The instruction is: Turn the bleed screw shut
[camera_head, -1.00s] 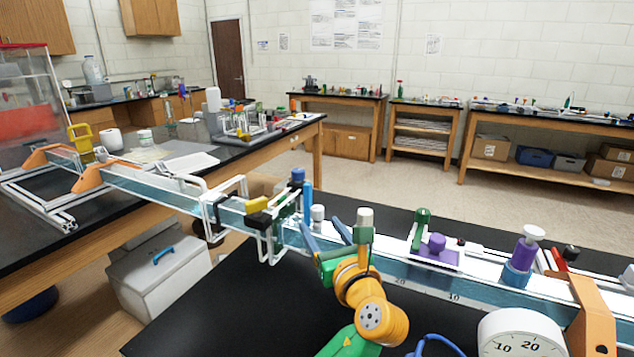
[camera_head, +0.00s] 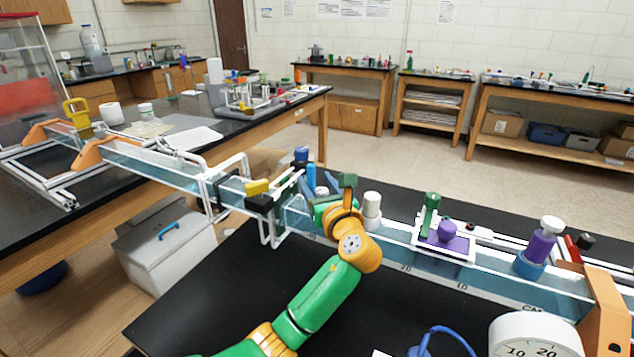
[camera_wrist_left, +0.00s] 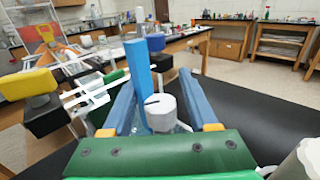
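A pale cylindrical knob with a dark slot, apparently the bleed screw (camera_wrist_left: 163,112), sits between my left gripper's fingers in the left wrist view. In the head view it is small and partly hidden behind the gripper. My left gripper (camera_head: 320,188) reaches over the clear channel; its blue fingers (camera_wrist_left: 160,82) are spread in the wrist view. A gap shows between the knob and the right finger; contact on the left cannot be told. An upright blue post (camera_wrist_left: 137,68) stands beside the knob, near the left finger. My right gripper is not in view.
A larger white cylinder (camera_head: 372,206) stands right of the gripper. A yellow-and-black clamp (camera_head: 258,192) is at left. A green-and-purple fixture (camera_head: 446,236), purple plunger (camera_head: 542,243) and dial (camera_head: 533,337) lie further right.

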